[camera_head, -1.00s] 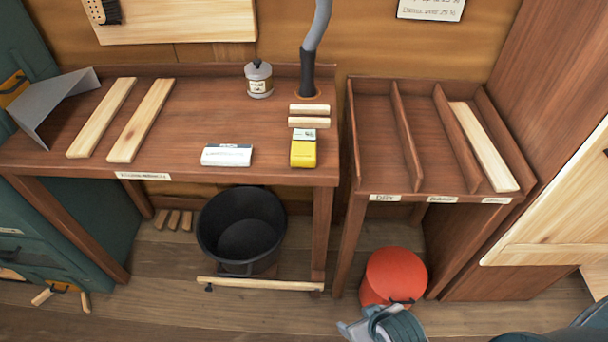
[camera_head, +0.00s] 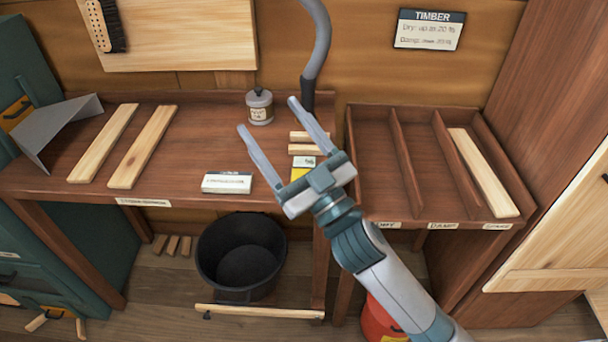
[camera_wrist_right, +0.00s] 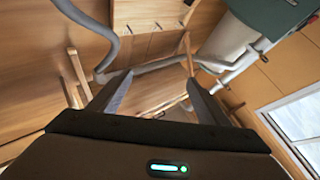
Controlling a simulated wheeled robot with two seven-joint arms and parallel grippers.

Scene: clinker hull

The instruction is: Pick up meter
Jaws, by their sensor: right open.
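The meter (camera_head: 298,174), a small yellow block with a pale end, lies near the front right of the workbench. My right gripper (camera_head: 267,114) reaches in over the bench and covers most of it. The fingers are spread apart with nothing between them, their tips pointing to the back of the bench. The gripper appears to be above the meter, not closed around it. In the right wrist view the two open fingers (camera_wrist_right: 160,76) show, but I cannot make out the meter there. My left gripper is out of view.
The workbench (camera_head: 205,150) holds two long planks (camera_head: 142,147), a white labelled box (camera_head: 227,183), a lidded jar (camera_head: 259,107) and short wood pieces (camera_head: 300,148). A grey hose (camera_head: 319,45) rises behind. A divided rack (camera_head: 375,170) stands right; a black bucket (camera_head: 241,256) is below.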

